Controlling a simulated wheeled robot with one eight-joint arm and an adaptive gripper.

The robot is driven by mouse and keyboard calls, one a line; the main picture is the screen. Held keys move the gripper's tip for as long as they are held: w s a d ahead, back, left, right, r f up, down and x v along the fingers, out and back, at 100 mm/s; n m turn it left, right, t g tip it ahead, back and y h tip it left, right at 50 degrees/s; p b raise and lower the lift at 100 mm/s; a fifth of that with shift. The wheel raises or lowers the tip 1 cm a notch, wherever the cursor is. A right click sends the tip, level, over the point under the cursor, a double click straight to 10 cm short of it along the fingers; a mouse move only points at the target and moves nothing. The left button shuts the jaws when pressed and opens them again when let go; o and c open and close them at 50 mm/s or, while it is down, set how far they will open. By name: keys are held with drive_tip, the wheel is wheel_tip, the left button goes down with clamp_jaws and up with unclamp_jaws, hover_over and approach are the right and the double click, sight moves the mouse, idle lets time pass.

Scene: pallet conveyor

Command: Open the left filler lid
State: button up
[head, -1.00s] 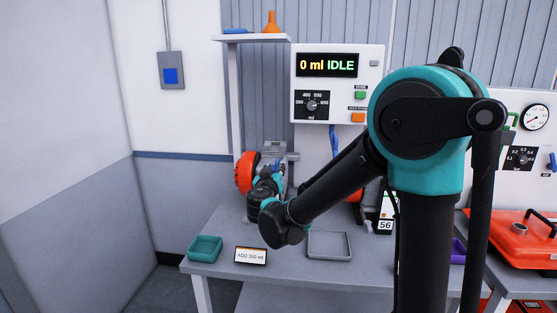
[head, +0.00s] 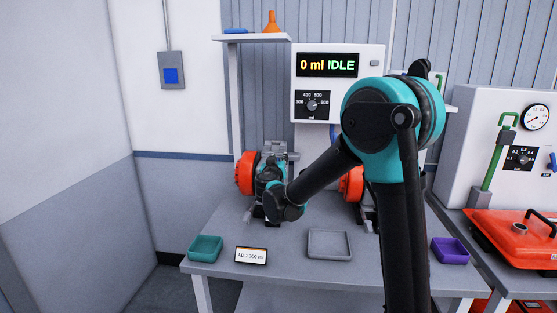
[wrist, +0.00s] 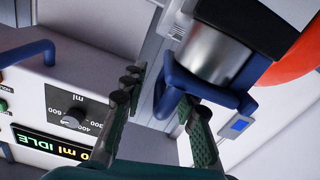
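In the wrist view my gripper (wrist: 160,90) is open, with its two dark ribbed fingers apart. A bent blue handle (wrist: 215,90) lies at the fingertips, beside a shiny metal cylinder (wrist: 208,52). One blue bar runs between the fingers, and the right fingertip overlaps the handle; I cannot tell if they touch. In the head view the left orange round part (head: 245,173) and the grey unit (head: 273,148) sit at the table's back left. My wrist covers much of this unit and hides the fingers. I cannot make out the lid's outline or whether it is open.
The dosing panel (head: 338,60) reads 0 ml IDLE. A second orange round part (head: 351,185) stands right. Teal (head: 205,248), grey (head: 330,244) and purple (head: 451,250) trays and an ADD 300 ml sign (head: 251,255) line the table's front. A shelf (head: 250,38) overhangs the back left.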

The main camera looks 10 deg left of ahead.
clamp_jaws()
drive_tip(key=shift+r+n, duration=0.1)
drive_tip(key=shift+n, duration=0.2)
drive_tip(key=n, duration=0.1)
drive_tip(key=a+r+n, duration=0.1)
drive_tip(key=n, duration=0.2)
drive_tip(key=shift+a+r, duration=0.25)
drive_tip(key=shift+a, duration=0.15)
drive_tip(key=n, duration=0.1)
drive_tip(key=a+n, duration=0.1)
drive_tip(key=n, duration=0.1)
drive_tip(key=a+n, duration=0.1)
drive_tip(key=shift+w+a+r+n, duration=0.1)
drive_tip(key=shift+r+n, duration=0.25)
drive_tip(key=shift+n, duration=0.05)
drive_tip(key=shift+w+a+f+n, duration=0.1)
drive_tip(key=shift+a+f+n, duration=0.15)
drive_tip(key=shift+a+n, duration=1.1)
drive_tip(key=shift+s+a+f+n, duration=0.1)
drive_tip(key=shift+a+f+n, duration=0.2)
drive_tip(key=shift+n, duration=1.95)
drive_tip(key=shift+w+a+f+n, duration=0.1)
drive_tip(key=shift+a+f+n, duration=0.15)
drive_tip(key=shift+a+n, duration=1.1)
drive_tip(key=shift+d+n, duration=0.45)
